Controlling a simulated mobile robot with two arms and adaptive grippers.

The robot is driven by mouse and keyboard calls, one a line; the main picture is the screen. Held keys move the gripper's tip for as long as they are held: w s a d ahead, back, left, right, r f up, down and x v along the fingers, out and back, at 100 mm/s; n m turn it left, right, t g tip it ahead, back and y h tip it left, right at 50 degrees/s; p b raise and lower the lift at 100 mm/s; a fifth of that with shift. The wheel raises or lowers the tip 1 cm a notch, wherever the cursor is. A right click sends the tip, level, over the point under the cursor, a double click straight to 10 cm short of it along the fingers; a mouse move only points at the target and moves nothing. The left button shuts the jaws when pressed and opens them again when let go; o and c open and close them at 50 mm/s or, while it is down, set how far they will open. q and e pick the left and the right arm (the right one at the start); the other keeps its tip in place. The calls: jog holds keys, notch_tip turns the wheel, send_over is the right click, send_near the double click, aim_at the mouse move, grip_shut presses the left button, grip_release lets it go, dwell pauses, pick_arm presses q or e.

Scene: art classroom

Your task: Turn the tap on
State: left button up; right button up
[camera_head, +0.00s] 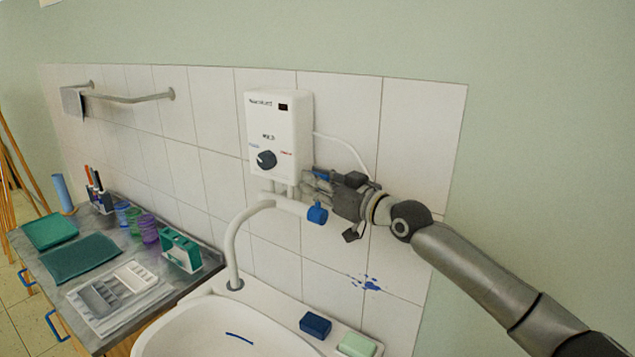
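The tap is a white curved spout (240,238) over the sink (190,332), fed from a white wall water heater (281,133). A blue tap handle (317,214) sits at the right end of the tap body, below the heater. My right gripper (312,184) reaches in from the right, just above the blue handle and beside the heater's lower right edge. Its fingers point left; I cannot tell whether they touch anything or how far apart they are. No water shows at the spout. My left gripper is not in view.
A blue sponge (315,324) and a green soap block (357,344) lie on the sink's right ledge. A grey counter (205,268) at left holds trays, cups and a teal holder (181,250). A towel rail (130,98) is on the tiled wall.

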jog(key=shift+w, duration=0.1)
grip_shut()
jog(key=shift+f+b, duration=0.15)
jog(key=shift+b, duration=0.2)
jog(key=n+b, duration=0.1)
jog(key=s+a+n+b, duration=0.1)
jog(key=b, duration=0.1)
jog(key=shift+s+f, duration=0.15)
jog(key=shift+f, duration=0.1)
jog(key=shift+s+a+r+n+b, duration=0.1)
jog(key=shift+s+n+b, duration=0.15)
jog(key=shift+n, duration=0.2)
jog(key=shift+s+a+n+b, duration=0.1)
jog(key=shift+s+n+b, duration=0.15)
jog(key=shift+n, duration=0.2)
